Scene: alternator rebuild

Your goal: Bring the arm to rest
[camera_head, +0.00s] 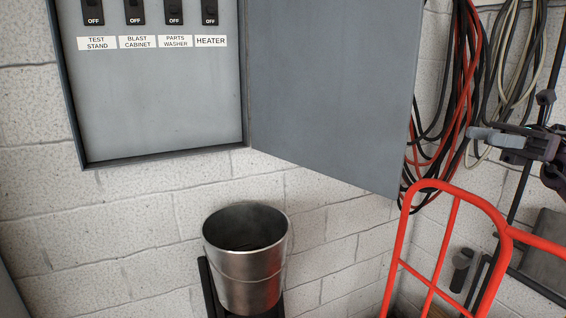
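My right gripper (482,134) reaches in from the right edge, with its grey fingertips pointing left. It is in front of the hanging cables, to the right of the open cabinet door. It shows side-on, so I cannot tell whether its fingers are apart; I see nothing held in it. My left gripper is not in view.
A grey wall cabinet (160,105) has its door (330,90) swung open; its visible switches read OFF. A metal bucket (250,270) stands below. A red tubular frame (440,187) is below my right gripper. Cables (460,60) hang behind.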

